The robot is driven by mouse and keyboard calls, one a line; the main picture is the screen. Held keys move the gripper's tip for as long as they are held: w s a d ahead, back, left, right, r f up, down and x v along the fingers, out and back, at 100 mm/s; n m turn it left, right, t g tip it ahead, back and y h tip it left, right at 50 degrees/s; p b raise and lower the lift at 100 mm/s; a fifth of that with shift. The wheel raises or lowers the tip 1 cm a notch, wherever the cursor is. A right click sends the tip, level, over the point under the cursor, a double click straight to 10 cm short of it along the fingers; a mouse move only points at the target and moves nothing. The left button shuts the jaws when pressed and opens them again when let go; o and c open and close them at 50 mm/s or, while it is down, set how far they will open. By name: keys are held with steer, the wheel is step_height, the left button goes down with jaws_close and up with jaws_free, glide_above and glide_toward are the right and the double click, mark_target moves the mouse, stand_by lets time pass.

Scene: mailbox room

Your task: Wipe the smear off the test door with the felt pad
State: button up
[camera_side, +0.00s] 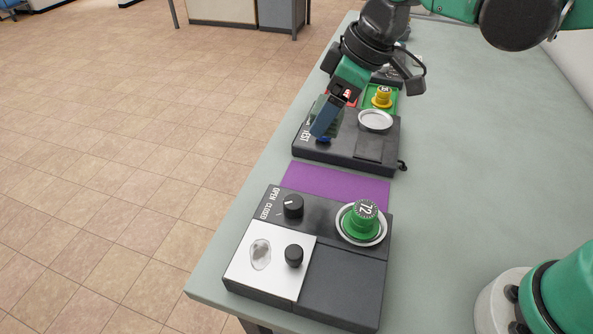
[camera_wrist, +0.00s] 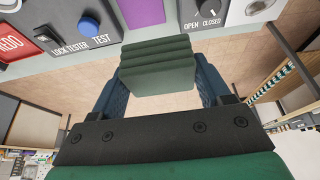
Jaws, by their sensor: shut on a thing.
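The test door (camera_side: 272,262) is a white panel on the near black unit, with a black knob (camera_side: 293,255). A grey smear (camera_side: 260,254) shows on its left part. My gripper (camera_side: 324,120) is shut on the felt pad, a dark green ribbed block (camera_wrist: 157,67) between the two blue fingers in the wrist view. In the side view, the gripper is above the left end of the lock tester, farther back than the door and apart from it. The fingers hide part of the pad there. A white panel edge (camera_wrist: 238,12) shows at the top of the wrist view.
The near unit carries an OPEN/CLOSED dial (camera_side: 292,206) and a green 72 piece (camera_side: 362,220) in a round dish. A purple mat (camera_side: 335,184) lies between it and the lock tester (camera_side: 345,152). The grey-green table (camera_side: 455,150) is clear to the right.

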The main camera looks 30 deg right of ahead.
mark_target(262, 232)
steer(key=s+a+f+n+g+y, duration=0.1)
steer(key=s+a+n+g, duration=0.15)
steer(key=a+n, duration=0.3)
steer(key=s+a+f+n+g, duration=0.1)
steer(key=s+a+f+n, duration=0.1)
steer(key=s+a+n, duration=0.3)
steer(key=shift+m, duration=0.65)
steer(key=shift+w+a+f, duration=0.2)
steer(key=shift+w+f, duration=0.2)
steer(key=shift+f, duration=0.8)
steer(key=shift+w+a+f, duration=0.2)
steer(key=shift+w+f, duration=0.15)
steer(key=shift+f, duration=0.8)
steer(key=shift+w+a+f, duration=0.2)
steer(key=shift+w+f, duration=0.2)
steer(key=shift+f, duration=0.8)
steer(key=shift+s+a+f, duration=0.15)
steer(key=shift+a, duration=0.05)
steer(key=shift+c, duration=0.6)
steer(key=shift+s+a+f, duration=0.2)
steer(key=shift+s+a, duration=2.15)
steer(key=w+d, duration=0.5)
step_height(262, 232, up, 8)
steer(key=shift+r, duration=0.1)
